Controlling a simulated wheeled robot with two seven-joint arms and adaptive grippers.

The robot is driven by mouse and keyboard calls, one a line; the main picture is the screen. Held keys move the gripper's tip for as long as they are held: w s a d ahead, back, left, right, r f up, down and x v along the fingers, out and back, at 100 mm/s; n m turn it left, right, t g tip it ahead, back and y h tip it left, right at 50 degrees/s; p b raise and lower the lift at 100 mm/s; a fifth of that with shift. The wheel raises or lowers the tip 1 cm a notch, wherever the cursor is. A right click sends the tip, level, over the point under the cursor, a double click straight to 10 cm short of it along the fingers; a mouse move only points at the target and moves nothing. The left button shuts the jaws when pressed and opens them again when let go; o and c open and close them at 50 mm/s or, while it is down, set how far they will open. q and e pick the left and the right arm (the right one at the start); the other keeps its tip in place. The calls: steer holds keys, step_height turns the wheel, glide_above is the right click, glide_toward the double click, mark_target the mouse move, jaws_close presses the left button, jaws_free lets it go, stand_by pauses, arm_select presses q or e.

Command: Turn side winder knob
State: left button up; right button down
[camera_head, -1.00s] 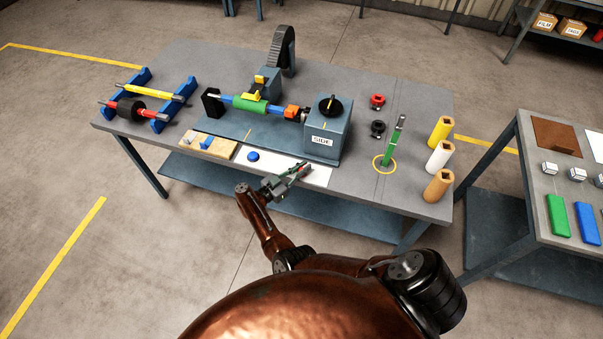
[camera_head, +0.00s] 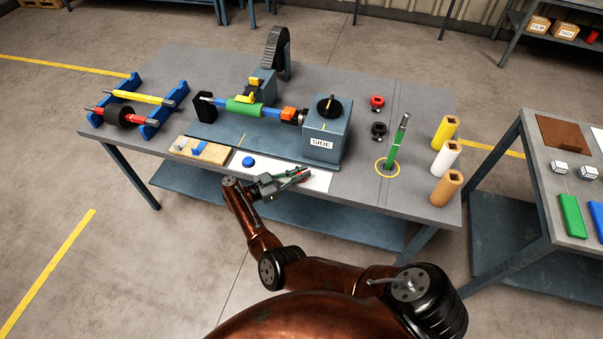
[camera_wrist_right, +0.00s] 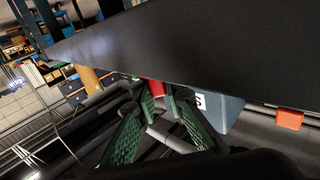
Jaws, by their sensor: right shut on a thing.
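The side winder is a blue-grey box (camera_head: 325,140) with a white SIDE label. A black round knob (camera_head: 329,107) with a yellow mark sits on its top. My right gripper (camera_head: 300,173) is over the white strip at the table's front edge, in front of and left of the box, apart from the knob. My left gripper is not in view.
A shaft with a green roll (camera_head: 243,106) runs left from the box. Blue racks with rods are at the left.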

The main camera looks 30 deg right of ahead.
steer(key=shift+d, duration=0.1)
steer(key=c, duration=2)
jaws_free()
steer(key=a, duration=0.5)
steer(key=shift+w, duration=0.3)
steer(key=shift+a, duration=1.25)
